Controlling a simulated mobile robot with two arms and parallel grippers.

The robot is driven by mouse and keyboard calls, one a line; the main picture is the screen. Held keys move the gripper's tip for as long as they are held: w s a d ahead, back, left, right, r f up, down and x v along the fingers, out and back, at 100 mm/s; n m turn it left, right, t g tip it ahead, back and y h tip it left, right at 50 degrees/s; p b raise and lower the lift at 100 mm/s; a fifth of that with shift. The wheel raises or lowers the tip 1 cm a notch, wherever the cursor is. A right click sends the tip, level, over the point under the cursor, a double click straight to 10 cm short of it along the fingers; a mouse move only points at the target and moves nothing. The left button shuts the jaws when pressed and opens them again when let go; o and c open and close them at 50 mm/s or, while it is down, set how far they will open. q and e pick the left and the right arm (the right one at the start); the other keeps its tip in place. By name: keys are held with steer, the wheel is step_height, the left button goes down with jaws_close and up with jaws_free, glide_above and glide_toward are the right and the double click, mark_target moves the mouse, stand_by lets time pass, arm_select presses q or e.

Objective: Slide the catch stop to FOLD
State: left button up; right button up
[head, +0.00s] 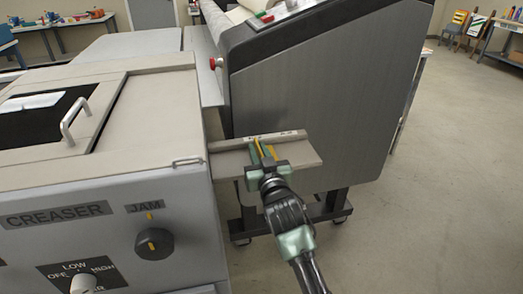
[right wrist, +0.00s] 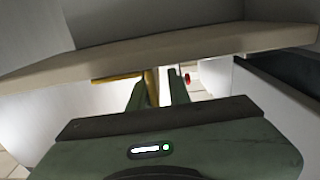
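The catch stop (head: 260,147) is a small yellow piece at the light beige shelf (head: 306,153) on the creaser's right side. Small labels line the shelf's back strip, too small to read. My right gripper (head: 264,152) reaches the shelf from the front, its fingers beside the yellow piece. In the right wrist view the gripper (right wrist: 160,88) has its fingers apart. A yellow upright part (right wrist: 152,84) shows between them, close to the left finger, with a gap to the right finger. The shelf edge hides the fingertips' far side. My left gripper is not in view.
The grey creaser (head: 105,195) fills the left, with a JAM knob (head: 154,243) and a LOW/OFF/HIGH dial (head: 84,284) on its front. A large dark grey machine (head: 310,110) on castors stands behind the shelf. Floor at the right (head: 440,200) is clear.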

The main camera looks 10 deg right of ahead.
steer(key=shift+o, duration=0.2)
steer(key=shift+a+r, duration=0.1)
steer(key=shift+a, duration=0.1)
steer(key=shift+d, duration=0.15)
steer(key=shift+s, duration=0.25)
steer(key=s, duration=0.7)
steer(key=shift+s+b, duration=0.15)
steer(key=shift+b, duration=0.2)
steer(key=shift+d, duration=0.1)
